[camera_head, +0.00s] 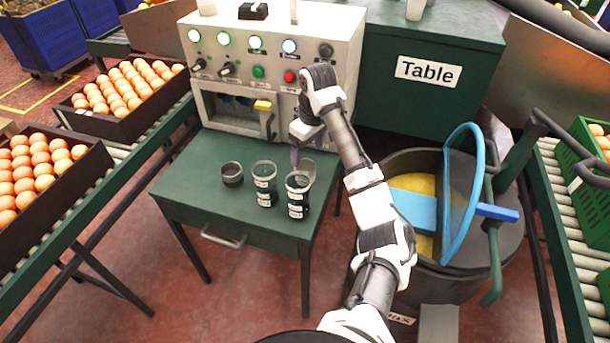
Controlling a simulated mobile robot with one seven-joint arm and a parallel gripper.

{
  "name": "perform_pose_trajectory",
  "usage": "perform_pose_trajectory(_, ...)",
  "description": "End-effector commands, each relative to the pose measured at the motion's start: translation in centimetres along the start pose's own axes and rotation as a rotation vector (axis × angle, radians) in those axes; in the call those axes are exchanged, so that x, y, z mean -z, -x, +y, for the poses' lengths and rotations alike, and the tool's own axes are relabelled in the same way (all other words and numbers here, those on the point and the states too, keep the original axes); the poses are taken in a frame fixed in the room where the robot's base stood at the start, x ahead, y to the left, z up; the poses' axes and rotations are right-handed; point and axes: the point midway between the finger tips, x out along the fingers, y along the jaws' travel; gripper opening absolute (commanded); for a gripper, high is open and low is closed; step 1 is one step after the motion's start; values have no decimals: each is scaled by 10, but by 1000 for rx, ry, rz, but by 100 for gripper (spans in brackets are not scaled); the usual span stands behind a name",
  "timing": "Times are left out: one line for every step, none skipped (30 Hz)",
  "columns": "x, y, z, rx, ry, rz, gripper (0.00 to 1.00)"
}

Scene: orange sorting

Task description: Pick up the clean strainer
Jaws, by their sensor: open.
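My gripper (296,157) hangs above the right part of the small green table (203,212), pointing down near the cups; it is open, and I see nothing held in it. A dark labelled cup (298,197) stands on the table just below it, with a grey rim partly visible behind. A second dark labelled cup (265,185) stands to its left, and a short dark round cup (232,175) further left. The labels are too small to read. I cannot tell which item is the clean strainer.
A control panel (222,65) with lamps and knobs stands behind the table. A dark drum (406,160) with yellow contents and a blue hoop (449,225) is at right. Crates of oranges (92,160) sit on the left conveyor. The table's front left is clear.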

Motion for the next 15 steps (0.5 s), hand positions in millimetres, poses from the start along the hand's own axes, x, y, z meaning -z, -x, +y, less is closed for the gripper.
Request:
perform_pose_trajectory(0, -11, -1, 3, -2, 0, 77)
perform_pose_trajectory(0, -14, 0, 2, -2, 0, 77)
perform_pose_trajectory(0, -20, 0, 0, -2, 0, 77)
perform_pose_trajectory(0, -23, 0, 0, -1, 0, 77)
perform_pose_trajectory(0, -25, 0, 0, -1, 1, 77)
perform_pose_trajectory(0, -28, 0, -1, 0, 2, 77)
perform_pose_trajectory(0, -30, 0, -1, 0, 2, 77)
perform_pose_trajectory(0, -31, 0, -1, 0, 2, 77)
perform_pose_trajectory(0, -33, 0, -1, 0, 2, 77)
perform_pose_trajectory(0, -36, 0, 0, 0, 1, 77)
perform_pose_trajectory(-1, -39, -1, 0, 0, 0, 77)
perform_pose_trajectory(-1, -44, -1, 0, 0, 1, 77)
perform_pose_trajectory(-2, -48, -2, 0, -1, 1, 77)
perform_pose_trajectory(-2, -53, -2, 0, -1, -1, 77)
perform_pose_trajectory(-3, -59, -3, 0, -1, 1, 77)
